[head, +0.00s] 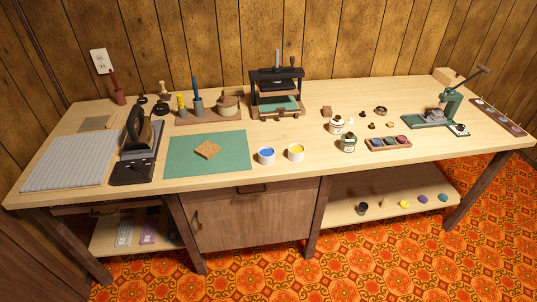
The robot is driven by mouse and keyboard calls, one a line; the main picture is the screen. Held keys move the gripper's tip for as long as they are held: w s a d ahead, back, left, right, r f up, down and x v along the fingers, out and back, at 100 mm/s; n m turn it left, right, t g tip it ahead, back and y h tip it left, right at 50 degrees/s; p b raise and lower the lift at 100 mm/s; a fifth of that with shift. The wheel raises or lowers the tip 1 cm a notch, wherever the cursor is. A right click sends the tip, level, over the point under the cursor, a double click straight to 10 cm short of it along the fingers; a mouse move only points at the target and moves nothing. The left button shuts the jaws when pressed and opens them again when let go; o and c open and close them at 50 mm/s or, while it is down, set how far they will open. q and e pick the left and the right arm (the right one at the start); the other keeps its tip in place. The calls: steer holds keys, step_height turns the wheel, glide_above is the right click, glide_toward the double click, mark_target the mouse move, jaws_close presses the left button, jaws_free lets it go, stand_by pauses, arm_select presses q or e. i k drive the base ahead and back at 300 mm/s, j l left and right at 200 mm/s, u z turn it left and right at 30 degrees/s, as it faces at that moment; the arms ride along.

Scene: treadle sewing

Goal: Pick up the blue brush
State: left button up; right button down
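The blue brush (196,88) stands upright, its blue handle pointing up, at the back left of the wooden table. It sits on a brown wooden holder (212,117). A shorter yellow-topped tool (181,104) stands just left of it, and a round brown item rests to its right. The lower end of the blue brush is too small to make out clearly. Neither of my grippers is in the head view.
A green mat (235,165) with a small brown patterned piece lies in front of the holder. A black press (277,90) stands right of the holder; a black upright device (138,150) stands left.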

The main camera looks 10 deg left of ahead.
mark_target(194, 83)
steer(key=i+j+u, duration=0.15)
steer(key=j+u, duration=0.15)
steer(key=i+j+u, duration=0.3)
steer(key=i+l+u, duration=0.4)
steer(key=i+l, duration=0.15)
steer(key=l, duration=0.3)
